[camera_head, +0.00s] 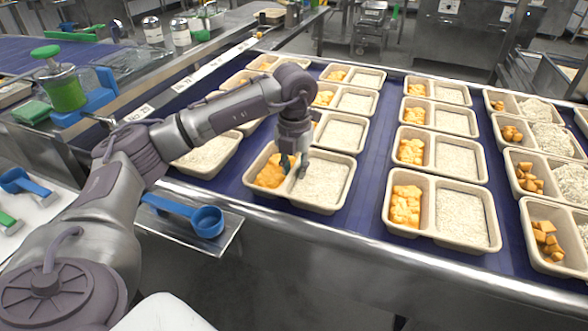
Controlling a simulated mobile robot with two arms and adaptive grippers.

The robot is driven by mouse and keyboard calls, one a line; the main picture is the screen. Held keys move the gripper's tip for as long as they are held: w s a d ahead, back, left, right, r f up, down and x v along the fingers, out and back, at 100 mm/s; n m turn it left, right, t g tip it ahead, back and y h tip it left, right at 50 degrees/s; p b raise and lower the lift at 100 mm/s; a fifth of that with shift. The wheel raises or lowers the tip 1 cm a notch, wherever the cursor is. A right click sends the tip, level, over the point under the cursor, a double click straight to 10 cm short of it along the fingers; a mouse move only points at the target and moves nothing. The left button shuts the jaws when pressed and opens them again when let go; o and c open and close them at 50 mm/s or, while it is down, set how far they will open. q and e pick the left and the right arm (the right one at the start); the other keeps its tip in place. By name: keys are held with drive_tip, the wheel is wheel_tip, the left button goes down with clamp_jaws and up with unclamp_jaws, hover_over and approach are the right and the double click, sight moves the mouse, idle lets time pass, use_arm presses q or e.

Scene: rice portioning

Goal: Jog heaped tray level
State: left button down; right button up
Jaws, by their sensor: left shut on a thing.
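A beige two-compartment tray (318,210) sits on the dark blue belt near its front edge. Its left compartment holds orange chunks (270,175). Its right compartment holds speckled white rice (326,184), which spreads across the compartment; its height is hard to judge from here. My left gripper (294,168) points down over the middle of this tray, with one finger on each side of the divider. It is shut on the tray at that divider. The gripper hides the back middle of the tray. My right gripper is not in view.
More filled trays stand in rows behind and to the right; the far-right ones (550,233) have mounded rice. A blue scoop (207,221) lies on a metal ledge at the front. A green-topped dispenser (63,88) stands at left. Bare belt (365,165) shows right of the tray.

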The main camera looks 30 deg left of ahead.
use_arm(q)
drive_tip(key=c, duration=0.9)
unclamp_jaws()
drive_tip(key=shift+o, duration=0.2)
drive_tip(key=shift+r, duration=0.1)
